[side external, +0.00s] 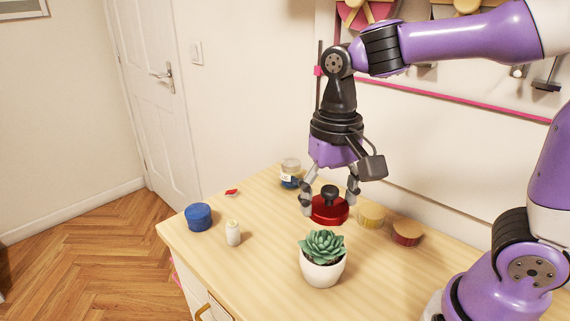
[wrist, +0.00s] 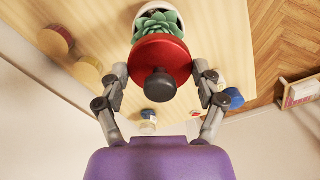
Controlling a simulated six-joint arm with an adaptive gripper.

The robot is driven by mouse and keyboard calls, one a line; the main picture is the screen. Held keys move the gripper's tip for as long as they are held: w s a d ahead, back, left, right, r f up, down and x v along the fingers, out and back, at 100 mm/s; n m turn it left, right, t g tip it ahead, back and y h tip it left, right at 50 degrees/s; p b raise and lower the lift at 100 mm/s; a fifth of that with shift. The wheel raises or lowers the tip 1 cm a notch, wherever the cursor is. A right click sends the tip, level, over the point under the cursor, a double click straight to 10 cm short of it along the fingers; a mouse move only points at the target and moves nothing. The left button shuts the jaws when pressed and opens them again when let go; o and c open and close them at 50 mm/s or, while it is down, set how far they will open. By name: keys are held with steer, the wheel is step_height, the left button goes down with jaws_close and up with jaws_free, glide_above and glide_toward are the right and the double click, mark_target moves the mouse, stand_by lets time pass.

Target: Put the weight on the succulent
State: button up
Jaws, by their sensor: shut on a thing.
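The weight (side external: 330,210) is a red disc with a black knob on top. My gripper (side external: 330,203) is shut on it, with a finger on each side of the disc. In the wrist view the weight (wrist: 160,58) sits level between my fingers (wrist: 160,82). The succulent (side external: 322,258) is a green rosette in a white pot on the table, in front of the weight in the side view. In the wrist view the succulent (wrist: 160,22) shows just beyond the weight, which hides part of it. The weight appears held above the table, apart from the succulent.
The wooden table (side external: 265,260) also holds a blue container (side external: 199,217), a cream spool (side external: 233,233), a small red item (side external: 231,192), a glass jar (side external: 290,173), a yellow round container (side external: 370,215) and a red-sided one (side external: 406,233).

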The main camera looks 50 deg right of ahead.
mark_target(325, 232)
steer(key=shift+w+d+f, duration=0.15)
steer(key=shift+d+f, duration=0.05)
steer(key=shift+d, duration=0.05)
steer(key=shift+f, duration=1.95)
steer(key=shift+f, duration=0.15)
steer(key=o, duration=1.3)
steer(key=shift+o, duration=0.2)
